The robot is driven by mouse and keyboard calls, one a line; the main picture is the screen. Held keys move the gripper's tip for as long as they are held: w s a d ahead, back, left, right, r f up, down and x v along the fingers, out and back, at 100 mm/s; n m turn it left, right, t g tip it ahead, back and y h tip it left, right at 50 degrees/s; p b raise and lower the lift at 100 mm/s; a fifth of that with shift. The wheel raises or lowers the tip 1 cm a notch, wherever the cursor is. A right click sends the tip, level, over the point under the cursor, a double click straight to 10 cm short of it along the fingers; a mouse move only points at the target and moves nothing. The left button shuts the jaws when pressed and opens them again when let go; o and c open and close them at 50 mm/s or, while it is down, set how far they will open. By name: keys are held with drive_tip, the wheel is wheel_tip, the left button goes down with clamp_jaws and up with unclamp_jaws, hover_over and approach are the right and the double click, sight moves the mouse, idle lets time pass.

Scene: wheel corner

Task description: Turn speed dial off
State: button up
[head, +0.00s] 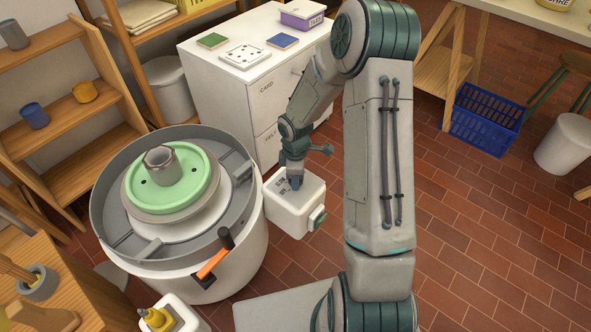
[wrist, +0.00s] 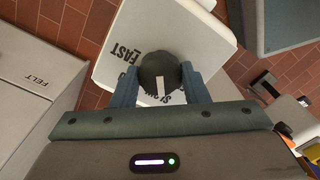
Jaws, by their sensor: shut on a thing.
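The speed dial (wrist: 160,68) is a dark round knob with a white pointer line, on top of a white control box (wrist: 190,22). In the wrist view its pointer faces the bottom of the picture, near lettering that looks like SLOW and is partly covered. FAST reads at the upper left of the dial. My gripper (wrist: 160,82) has one blue finger on each side of the dial and is shut on it. In the head view my gripper (head: 294,183) points down onto the control box (head: 288,218), and the dial is mostly hidden there.
The pottery wheel (head: 102,205), with a green disc (head: 133,200) and a grey pot (head: 163,166), stands left of the box. A white cabinet (head: 225,85) stands behind.

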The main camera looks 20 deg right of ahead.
drive_tip(key=n+p, duration=0.2)
drive_tip(key=n, duration=0.1)
drive_tip(key=n+p, duration=0.2)
drive_tip(key=shift+r+n, duration=0.2)
drive_tip(key=shift+n, duration=0.2)
drive_tip(key=n+p, duration=0.3)
drive_tip(key=n, duration=0.1)
drive_tip(key=shift+f+n, duration=0.15)
drive_tip(key=shift+n, duration=0.15)
drive_tip(key=shift+p, duration=0.3)
drive_tip(key=o, duration=1)
wheel_tip(320, 180, up, 14)
drive_tip(key=p, duration=0.3)
drive_tip(key=shift+f, duration=0.15)
